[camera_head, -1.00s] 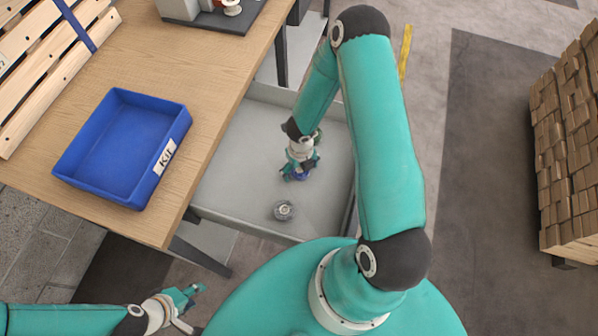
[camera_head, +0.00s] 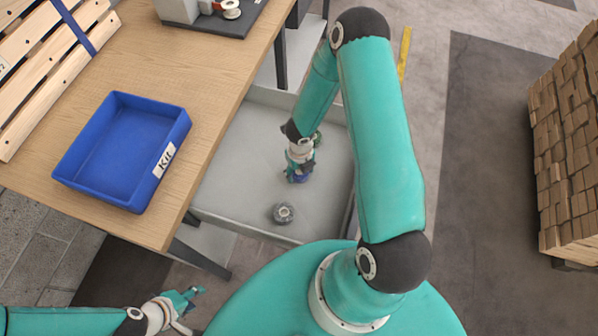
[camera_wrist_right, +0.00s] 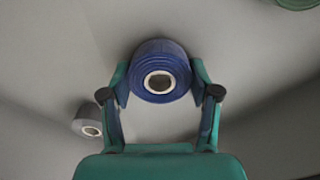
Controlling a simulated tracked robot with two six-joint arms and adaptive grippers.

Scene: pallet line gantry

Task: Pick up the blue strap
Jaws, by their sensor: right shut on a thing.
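The blue strap is a dark blue roll with a pale core. In the right wrist view the blue strap (camera_wrist_right: 160,55) sits between the two fingers of my right gripper (camera_wrist_right: 161,85), which is shut on its sides. In the head view my right gripper (camera_head: 300,172) is low in the grey tray, and only a bit of the blue roll (camera_head: 297,179) shows under it. I cannot tell whether the roll still touches the tray floor. My left gripper (camera_head: 190,300) is open and empty at the lower left, apart from everything.
The grey tray (camera_head: 235,190) also holds a grey roll (camera_head: 284,213); a green roll (camera_wrist_right: 292,3) shows at the wrist view's edge. A wooden table (camera_head: 205,75) with a blue KIT bin (camera_head: 100,185) stands left of the tray. Stacked wood (camera_head: 570,150) stands far right.

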